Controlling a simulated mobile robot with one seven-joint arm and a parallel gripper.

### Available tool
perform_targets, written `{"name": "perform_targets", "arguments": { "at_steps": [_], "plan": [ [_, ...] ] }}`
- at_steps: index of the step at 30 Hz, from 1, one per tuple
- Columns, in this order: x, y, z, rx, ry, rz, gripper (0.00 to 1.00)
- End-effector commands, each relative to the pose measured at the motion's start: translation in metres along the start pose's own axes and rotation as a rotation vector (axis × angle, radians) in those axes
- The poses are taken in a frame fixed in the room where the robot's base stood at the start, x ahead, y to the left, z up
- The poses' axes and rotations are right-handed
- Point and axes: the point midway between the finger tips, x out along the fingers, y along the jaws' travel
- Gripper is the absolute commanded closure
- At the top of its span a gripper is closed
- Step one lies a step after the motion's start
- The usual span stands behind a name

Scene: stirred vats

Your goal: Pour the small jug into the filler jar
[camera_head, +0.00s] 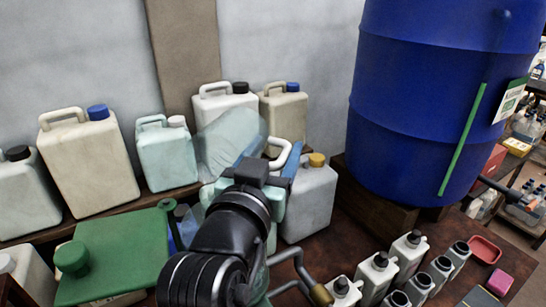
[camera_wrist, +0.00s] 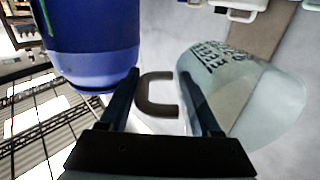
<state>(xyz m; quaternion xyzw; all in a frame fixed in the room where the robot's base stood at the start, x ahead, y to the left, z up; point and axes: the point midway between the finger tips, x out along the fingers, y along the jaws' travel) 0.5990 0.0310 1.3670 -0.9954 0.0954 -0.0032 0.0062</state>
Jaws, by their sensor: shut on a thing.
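The small jug (camera_head: 228,140) is pale and translucent, and it is tilted well over to the left of my gripper in the head view. My gripper (camera_head: 268,160) is shut on its whitish loop handle. In the wrist view the jug's body (camera_wrist: 240,95), with dark lettering, lies beside the right finger. Its handle shows dark brown between the two fingers of my gripper (camera_wrist: 157,82). The jug is in the air in front of the row of canisters. I cannot tell which vessel is the filler jar; my arm hides part of the bench below.
Several canisters (camera_head: 88,165) stand along the wall. A grey canister with a yellow cap (camera_head: 306,205) is close to my gripper's right. A big blue drum (camera_head: 430,110) stands at right. Small bottles (camera_head: 408,255) and a red tray (camera_head: 484,250) are at front right, and a green container (camera_head: 115,255) at front left.

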Motion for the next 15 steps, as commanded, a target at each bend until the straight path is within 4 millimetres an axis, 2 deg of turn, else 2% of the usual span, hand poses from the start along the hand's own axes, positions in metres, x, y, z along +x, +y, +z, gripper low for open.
{"name": "perform_targets", "arguments": {
  "at_steps": [15],
  "plan": [
    [0.0005,0.0025,-0.0032,-0.003,0.075,-0.002,1.00]
  ]
}}
